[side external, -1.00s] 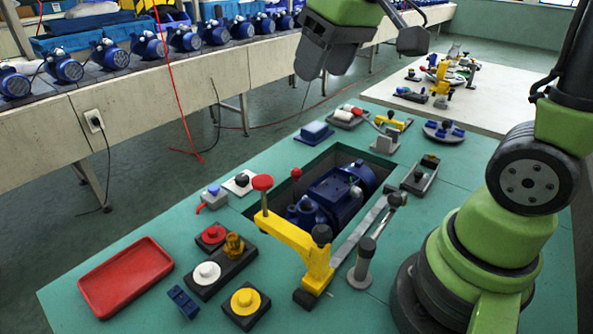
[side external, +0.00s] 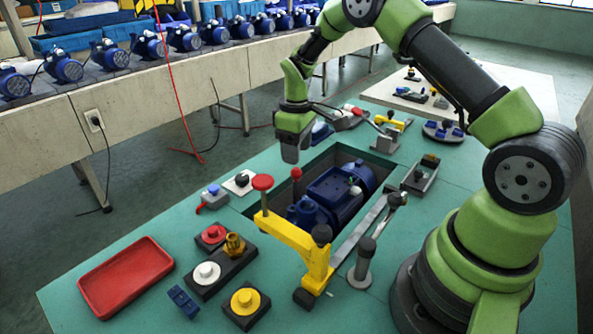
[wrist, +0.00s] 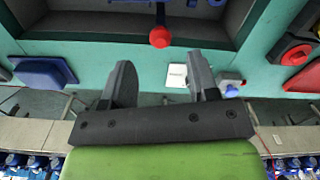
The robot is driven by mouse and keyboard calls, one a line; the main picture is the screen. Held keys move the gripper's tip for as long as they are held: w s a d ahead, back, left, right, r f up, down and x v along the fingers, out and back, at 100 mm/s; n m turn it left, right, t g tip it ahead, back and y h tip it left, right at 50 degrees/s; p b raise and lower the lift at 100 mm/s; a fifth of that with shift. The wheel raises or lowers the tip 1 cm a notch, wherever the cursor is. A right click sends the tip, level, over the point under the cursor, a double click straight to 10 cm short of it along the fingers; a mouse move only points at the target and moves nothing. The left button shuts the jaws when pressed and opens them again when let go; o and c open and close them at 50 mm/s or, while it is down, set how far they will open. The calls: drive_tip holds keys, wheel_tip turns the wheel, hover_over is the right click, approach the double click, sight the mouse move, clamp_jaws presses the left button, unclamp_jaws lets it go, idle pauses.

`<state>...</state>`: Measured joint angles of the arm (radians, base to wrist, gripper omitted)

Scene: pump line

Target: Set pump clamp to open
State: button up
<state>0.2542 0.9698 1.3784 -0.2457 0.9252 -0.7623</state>
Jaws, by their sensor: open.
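A blue pump (side external: 335,192) lies in a dark recess in the green table. A yellow clamp arm (side external: 290,235) with a red round knob (side external: 263,182) and a black knob stands at the recess's near edge; I cannot tell for certain whether this is the pump clamp. A red ball knob (side external: 296,173) stands by the pump's left end; it also shows in the wrist view (wrist: 160,37), ahead of the fingertips. My gripper (side external: 290,157) hangs just above this ball, not visibly touching it. In the wrist view its fingers (wrist: 161,62) are apart and empty.
A red tray (side external: 125,277) and several button blocks stand at the front left. A blue pad (wrist: 42,72) and a white plate (wrist: 176,75) lie near the recess's far edge. A grey post (side external: 362,262) stands right of the yellow arm.

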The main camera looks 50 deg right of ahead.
sight(296, 169)
wheel_tip(296, 169, down, 6)
drive_tip(key=shift+f, duration=0.15)
